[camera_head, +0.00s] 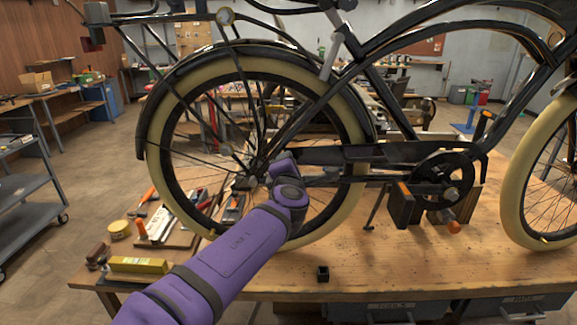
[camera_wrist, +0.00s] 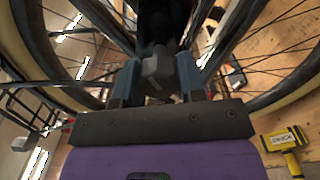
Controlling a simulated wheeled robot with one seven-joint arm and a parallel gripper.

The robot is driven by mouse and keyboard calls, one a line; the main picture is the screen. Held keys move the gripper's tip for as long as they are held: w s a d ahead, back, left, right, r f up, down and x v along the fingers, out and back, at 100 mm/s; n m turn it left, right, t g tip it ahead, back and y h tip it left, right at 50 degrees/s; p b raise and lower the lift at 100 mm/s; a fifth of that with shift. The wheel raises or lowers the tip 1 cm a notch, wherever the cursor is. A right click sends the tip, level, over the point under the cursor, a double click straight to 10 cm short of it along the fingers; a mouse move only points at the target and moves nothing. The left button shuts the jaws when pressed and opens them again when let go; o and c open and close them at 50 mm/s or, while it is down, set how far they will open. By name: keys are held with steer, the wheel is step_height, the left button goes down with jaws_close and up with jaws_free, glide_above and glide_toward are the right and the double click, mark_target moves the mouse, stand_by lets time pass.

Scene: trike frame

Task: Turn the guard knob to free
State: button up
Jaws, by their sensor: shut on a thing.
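The trike frame (camera_head: 415,40) stands on the wooden workbench, with its cream-tyred rear wheel (camera_head: 358,110) at the left. My gripper (camera_head: 250,181) is at the middle of this wheel, close to the axle. In the wrist view my gripper (camera_wrist: 158,76) has its two blue-grey fingers on either side of a dark grey, blocky knob (camera_wrist: 157,65) and is shut on it. The knob is still on the frame. No marking for locked or free can be read. In the head view my wrist hides most of the knob.
The bench top (camera_head: 400,262) is clear in front of the wheel, apart from a small dark cube (camera_head: 323,273). A yellow box (camera_head: 138,265) and several tools lie at the left. The crank (camera_head: 450,193) and pedal parts are at the right. Spokes surround my gripper.

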steer(key=m, duration=0.3)
steer(key=shift+m, duration=2.3)
steer(key=o, duration=0.9)
steer(key=shift+o, duration=0.2)
